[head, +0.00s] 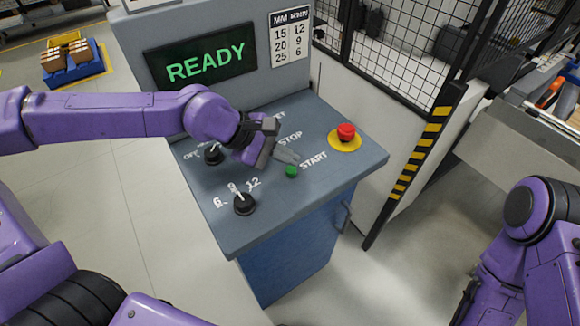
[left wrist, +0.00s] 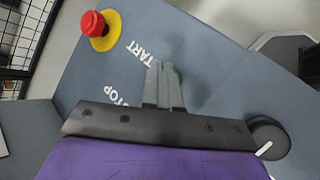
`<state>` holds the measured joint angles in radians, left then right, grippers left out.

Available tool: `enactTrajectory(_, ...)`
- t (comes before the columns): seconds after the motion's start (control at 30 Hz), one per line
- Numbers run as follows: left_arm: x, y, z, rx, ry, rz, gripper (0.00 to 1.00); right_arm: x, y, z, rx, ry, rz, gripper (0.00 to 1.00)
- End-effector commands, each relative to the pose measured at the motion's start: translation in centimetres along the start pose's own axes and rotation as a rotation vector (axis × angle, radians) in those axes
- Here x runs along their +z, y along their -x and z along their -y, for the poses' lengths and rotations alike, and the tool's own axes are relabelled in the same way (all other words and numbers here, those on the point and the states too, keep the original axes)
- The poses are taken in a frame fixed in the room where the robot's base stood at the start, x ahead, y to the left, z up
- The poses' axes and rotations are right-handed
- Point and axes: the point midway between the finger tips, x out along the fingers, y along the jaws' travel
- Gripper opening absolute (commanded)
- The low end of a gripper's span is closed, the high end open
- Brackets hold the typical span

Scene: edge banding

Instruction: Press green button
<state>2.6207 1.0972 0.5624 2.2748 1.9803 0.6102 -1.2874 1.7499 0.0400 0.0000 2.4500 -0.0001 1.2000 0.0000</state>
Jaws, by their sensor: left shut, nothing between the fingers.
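The green button (head: 291,171) sits on the grey control panel (head: 330,190), left of the START label. My left gripper (head: 292,160) is shut and empty, with its fingertips just above and beside the button in the head view. My right gripper is not in view; only part of my right arm shows at the right edge.
A red emergency knob (head: 346,132) on a yellow disc stands right of the button. A black rotary knob (head: 244,203) is at the panel's front left, and another (head: 213,153) lies behind it. The screen (head: 200,58) reads READY. A mesh fence (head: 400,50) stands behind right.

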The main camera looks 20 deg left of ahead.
Motion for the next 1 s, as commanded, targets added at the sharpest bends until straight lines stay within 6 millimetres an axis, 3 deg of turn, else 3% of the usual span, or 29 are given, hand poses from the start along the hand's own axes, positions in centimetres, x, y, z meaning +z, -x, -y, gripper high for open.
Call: enactTrajectory(1.0,-0.44,-0.63,0.6,0.0,0.0,0.0,0.0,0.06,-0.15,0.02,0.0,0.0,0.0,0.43)
